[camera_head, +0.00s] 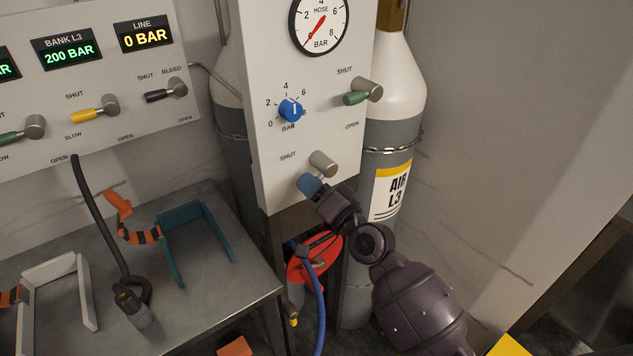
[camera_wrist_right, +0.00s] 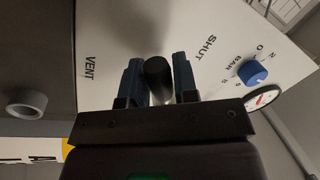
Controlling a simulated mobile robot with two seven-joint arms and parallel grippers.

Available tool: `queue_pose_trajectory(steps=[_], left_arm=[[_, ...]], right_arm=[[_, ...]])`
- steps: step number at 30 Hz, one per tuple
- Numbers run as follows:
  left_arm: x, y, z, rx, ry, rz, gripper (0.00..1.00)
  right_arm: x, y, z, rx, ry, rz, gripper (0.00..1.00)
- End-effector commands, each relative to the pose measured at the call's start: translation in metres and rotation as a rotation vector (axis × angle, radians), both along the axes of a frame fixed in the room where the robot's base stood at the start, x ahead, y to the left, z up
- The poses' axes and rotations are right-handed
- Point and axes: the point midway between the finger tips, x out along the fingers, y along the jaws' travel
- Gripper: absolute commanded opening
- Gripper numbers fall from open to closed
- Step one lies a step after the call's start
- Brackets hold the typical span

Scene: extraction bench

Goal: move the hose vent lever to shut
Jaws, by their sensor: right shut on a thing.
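The hose vent lever's round metal hub (camera_head: 323,162) is low on the white hose panel (camera_head: 295,205), with a SHUT label (camera_head: 288,156) to its left. In the head view my right gripper (camera_head: 311,187) reaches up to it from below, its blue fingertips just below and left of the hub, hiding the handle and VENT label. In the right wrist view the dark lever handle (camera_wrist_right: 158,72) stands between the two blue fingers, which are shut on it. There SHUT is at upper right and VENT (camera_wrist_right: 90,68) at left. My left gripper is not in view.
Above are a blue regulator knob (camera_head: 290,110), a green-handled lever (camera_head: 357,97) and the hose gauge (camera_head: 320,22), needle near 0. An air cylinder (camera_head: 400,90) stands behind the panel. A blue hose (camera_head: 319,300) hangs below. A metal bench (camera_head: 205,305) stands left.

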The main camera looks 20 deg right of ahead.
Motion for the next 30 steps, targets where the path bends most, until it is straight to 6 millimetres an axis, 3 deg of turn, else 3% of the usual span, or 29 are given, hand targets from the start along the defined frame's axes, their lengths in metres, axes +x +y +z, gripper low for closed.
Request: queue_pose_trajectory(steps=[13, 30], left_arm=[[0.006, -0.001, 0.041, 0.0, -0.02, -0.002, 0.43], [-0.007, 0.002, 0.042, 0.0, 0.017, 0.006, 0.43]], right_arm=[[-0.003, 0.007, 0.022, 0.377, 0.134, -0.002, 0.04], [-0.003, 0.008, 0.031, 0.596, 0.212, -0.001, 0.04]])
